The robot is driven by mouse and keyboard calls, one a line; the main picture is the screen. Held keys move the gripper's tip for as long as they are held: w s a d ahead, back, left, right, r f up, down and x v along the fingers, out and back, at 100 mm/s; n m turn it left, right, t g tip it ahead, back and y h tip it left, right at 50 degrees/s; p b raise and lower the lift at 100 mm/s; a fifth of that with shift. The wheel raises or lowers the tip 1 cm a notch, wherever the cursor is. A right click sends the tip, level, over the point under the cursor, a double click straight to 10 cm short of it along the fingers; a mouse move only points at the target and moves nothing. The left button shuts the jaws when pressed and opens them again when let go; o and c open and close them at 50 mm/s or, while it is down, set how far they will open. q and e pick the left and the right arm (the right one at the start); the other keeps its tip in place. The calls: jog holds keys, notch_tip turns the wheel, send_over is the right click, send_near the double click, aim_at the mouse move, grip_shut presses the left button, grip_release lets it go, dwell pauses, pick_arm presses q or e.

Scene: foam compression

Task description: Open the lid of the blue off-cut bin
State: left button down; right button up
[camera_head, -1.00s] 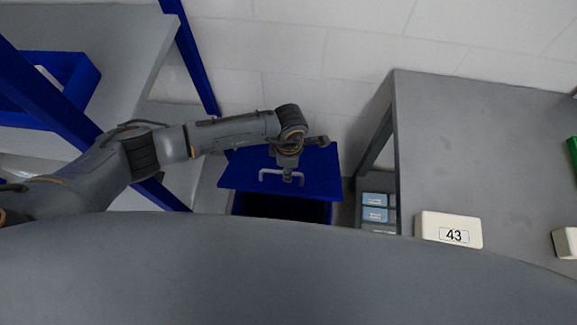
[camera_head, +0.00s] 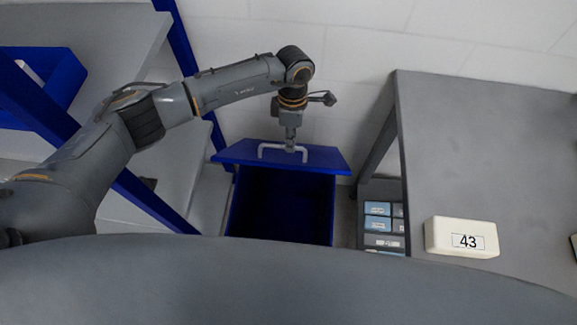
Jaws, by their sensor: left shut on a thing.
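The blue off-cut bin (camera_head: 236,208) stands on the floor between the shelf and the grey table. Its blue lid (camera_head: 325,157) is tilted up at the back, and the dark inside of the bin shows below it. A pale bar handle (camera_head: 263,150) stands on the lid. My left gripper (camera_head: 291,148) points down and is shut on the handle near its middle. My right gripper is not in view.
The grey table (camera_head: 460,140) on the right carries a cream block marked 43 (camera_head: 445,236). A shelf (camera_head: 90,50) with a blue tray (camera_head: 62,85) stands at left. A white wall (camera_head: 350,35) closes the back.

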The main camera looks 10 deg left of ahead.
pick_arm(q)
jog(key=w+r+b, duration=0.4)
jog(key=w+b, duration=0.8)
jog(key=shift+w+a, duration=0.15)
jog(key=shift+w, duration=0.05)
jog(key=c, duration=1.6)
grip_release()
jog(key=shift+c, duration=0.2)
jog(key=shift+o, duration=1.1)
jog(key=shift+w+f, duration=0.25)
jog(key=shift+w, duration=0.1)
notch_tip(320, 180, up, 12)
jog(key=w, duration=0.2)
jog(key=shift+w, duration=0.15)
